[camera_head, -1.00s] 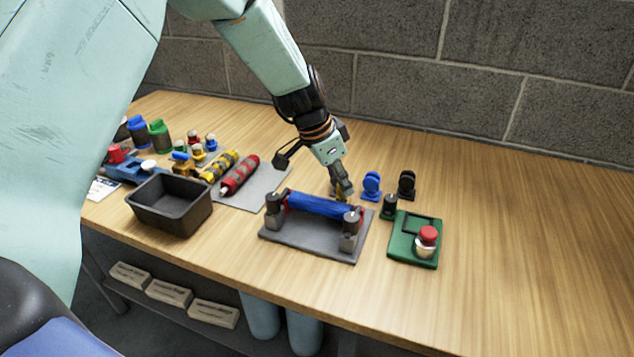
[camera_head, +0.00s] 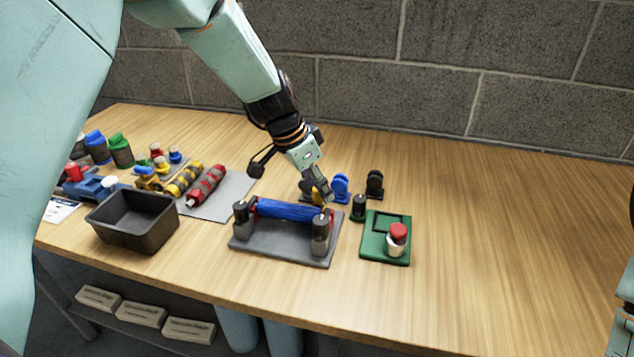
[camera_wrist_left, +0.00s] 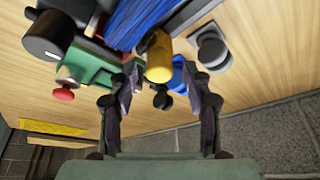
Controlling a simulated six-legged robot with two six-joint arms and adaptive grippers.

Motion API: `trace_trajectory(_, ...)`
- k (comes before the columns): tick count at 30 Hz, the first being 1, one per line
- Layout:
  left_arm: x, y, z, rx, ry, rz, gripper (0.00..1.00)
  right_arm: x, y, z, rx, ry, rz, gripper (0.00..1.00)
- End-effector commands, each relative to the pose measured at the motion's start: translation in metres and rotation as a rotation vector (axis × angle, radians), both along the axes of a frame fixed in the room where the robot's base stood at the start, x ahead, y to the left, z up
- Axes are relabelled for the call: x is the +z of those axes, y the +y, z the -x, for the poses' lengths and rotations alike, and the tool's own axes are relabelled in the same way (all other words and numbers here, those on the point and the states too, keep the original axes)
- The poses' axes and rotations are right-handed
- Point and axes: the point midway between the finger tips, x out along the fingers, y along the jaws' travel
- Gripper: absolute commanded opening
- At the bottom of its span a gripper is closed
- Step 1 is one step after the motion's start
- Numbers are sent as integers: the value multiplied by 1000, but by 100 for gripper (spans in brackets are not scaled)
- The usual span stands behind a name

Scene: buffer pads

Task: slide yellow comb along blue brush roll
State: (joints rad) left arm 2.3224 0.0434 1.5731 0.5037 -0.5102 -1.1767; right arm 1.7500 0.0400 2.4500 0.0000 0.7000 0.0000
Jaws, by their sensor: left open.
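The blue brush roll (camera_head: 288,210) lies across two posts on a grey base (camera_head: 270,243) in the head view. It also shows at the top of the left wrist view (camera_wrist_left: 140,18). The yellow comb (camera_head: 317,196) is mostly hidden behind my left gripper (camera_head: 320,192), by the roll's right end. In the left wrist view the yellow comb (camera_wrist_left: 159,60) stands up close beside the roll. My left gripper (camera_wrist_left: 160,100) is open there, its fingers apart on either side of the comb's line. I cannot tell whether they touch it.
Blue (camera_head: 340,187) and black (camera_head: 375,184) comb-like pieces stand behind the base. A green plate with a red button (camera_head: 398,232) is to the right. A black bin (camera_head: 133,220) and red and yellow rolls are left. The table's right side is clear.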

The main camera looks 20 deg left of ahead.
Motion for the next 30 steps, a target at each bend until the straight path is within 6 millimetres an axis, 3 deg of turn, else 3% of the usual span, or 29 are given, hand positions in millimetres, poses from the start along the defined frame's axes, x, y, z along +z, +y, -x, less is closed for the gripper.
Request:
trace_trajectory(7,13,3,4,0,-1,1,50,0,0,0,0,0,0,40)
trace_trajectory(21,94,26,29,1,-2,2,50,0,0,0,0,0,0,40)
trace_trajectory(30,111,31,35,0,0,0,50,0,0,0,0,0,0,40)
